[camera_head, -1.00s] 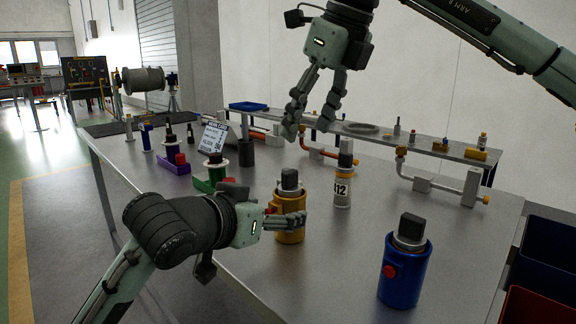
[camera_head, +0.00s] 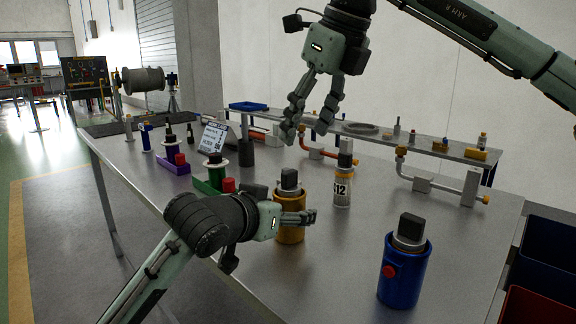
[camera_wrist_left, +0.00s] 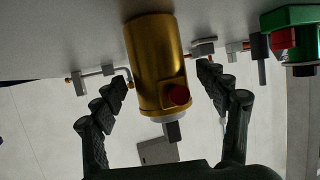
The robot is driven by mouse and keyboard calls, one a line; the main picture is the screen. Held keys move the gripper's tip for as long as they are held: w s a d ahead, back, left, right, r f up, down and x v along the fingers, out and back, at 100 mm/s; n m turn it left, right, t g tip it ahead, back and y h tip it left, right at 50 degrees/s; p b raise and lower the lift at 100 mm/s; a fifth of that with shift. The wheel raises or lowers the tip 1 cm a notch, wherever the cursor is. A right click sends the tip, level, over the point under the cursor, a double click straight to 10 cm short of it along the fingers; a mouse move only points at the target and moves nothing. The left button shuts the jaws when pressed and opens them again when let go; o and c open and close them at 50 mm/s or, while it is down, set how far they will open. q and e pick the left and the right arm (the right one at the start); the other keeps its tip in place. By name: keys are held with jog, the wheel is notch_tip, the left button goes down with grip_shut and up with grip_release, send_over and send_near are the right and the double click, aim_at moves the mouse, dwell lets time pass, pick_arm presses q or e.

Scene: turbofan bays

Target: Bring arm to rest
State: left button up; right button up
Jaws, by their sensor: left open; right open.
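My left gripper (camera_head: 297,218) is the lower one, beside the yellow canister (camera_head: 290,236) near the table's front edge. In the left wrist view, the left gripper (camera_wrist_left: 167,95) is open, with its fingers apart on either side of the yellow canister (camera_wrist_left: 160,62), which has a red knob. Whether a finger touches it I cannot tell. My right gripper (camera_head: 306,118) is open and empty, held up above the back of the table.
A blue canister (camera_head: 404,272) stands at the front right of the metal table (camera_head: 330,262). A bottle marked 12 (camera_head: 343,185) stands behind the yellow canister. Green (camera_head: 213,180) and purple (camera_head: 174,166) holders stand at left. Bins (camera_head: 548,255) are at right.

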aim_at(289, 171)
jog(key=x, duration=1.1)
jog(key=shift+s, duration=0.1)
jog(key=shift+a+r, duration=0.1)
jog(key=shift+r, duration=0.95)
